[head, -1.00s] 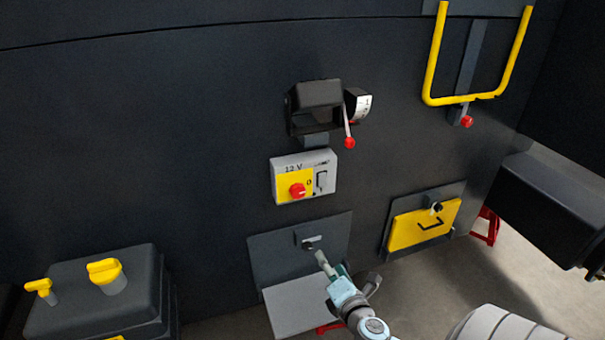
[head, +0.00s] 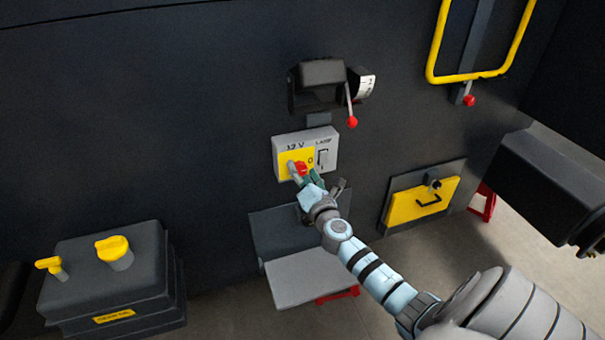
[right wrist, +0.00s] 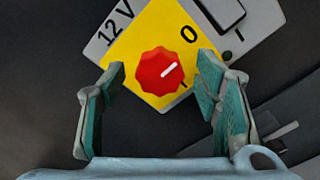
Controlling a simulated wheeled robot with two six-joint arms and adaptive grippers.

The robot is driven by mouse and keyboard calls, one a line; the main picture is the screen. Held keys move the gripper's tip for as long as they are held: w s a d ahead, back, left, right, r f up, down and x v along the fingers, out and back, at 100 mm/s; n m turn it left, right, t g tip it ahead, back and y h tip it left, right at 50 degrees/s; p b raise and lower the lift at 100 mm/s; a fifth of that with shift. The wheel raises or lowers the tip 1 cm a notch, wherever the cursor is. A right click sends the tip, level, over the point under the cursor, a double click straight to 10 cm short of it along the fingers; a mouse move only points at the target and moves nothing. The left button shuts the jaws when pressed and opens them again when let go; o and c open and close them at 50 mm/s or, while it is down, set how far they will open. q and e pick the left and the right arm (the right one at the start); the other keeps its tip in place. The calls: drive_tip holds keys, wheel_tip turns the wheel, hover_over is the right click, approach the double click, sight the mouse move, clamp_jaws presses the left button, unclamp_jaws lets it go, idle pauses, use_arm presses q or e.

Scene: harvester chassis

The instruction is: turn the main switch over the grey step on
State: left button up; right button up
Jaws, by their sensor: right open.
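The main switch is a red round knob (head: 300,168) on a yellow plate of a grey box marked 12 V (head: 330,141), on the dark wall above the grey step (head: 299,279). In the right wrist view the knob (right wrist: 160,72) sits between my right gripper's open fingers, with a gap on each side. Its white line points up and right, roughly toward the 0; another mark is partly hidden beside the right finger. My right gripper (head: 303,176) is at the knob in the head view and covers part of it. My left gripper is not in view.
Above is a black housing (head: 318,84) with a red-tipped lever (head: 352,120). A yellow flap (head: 420,200) is at right, and a dark box with yellow caps (head: 115,270) at lower left.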

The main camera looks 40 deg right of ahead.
drive_tip(key=shift+c, duration=0.3)
drive_tip(key=c, duration=1.1)
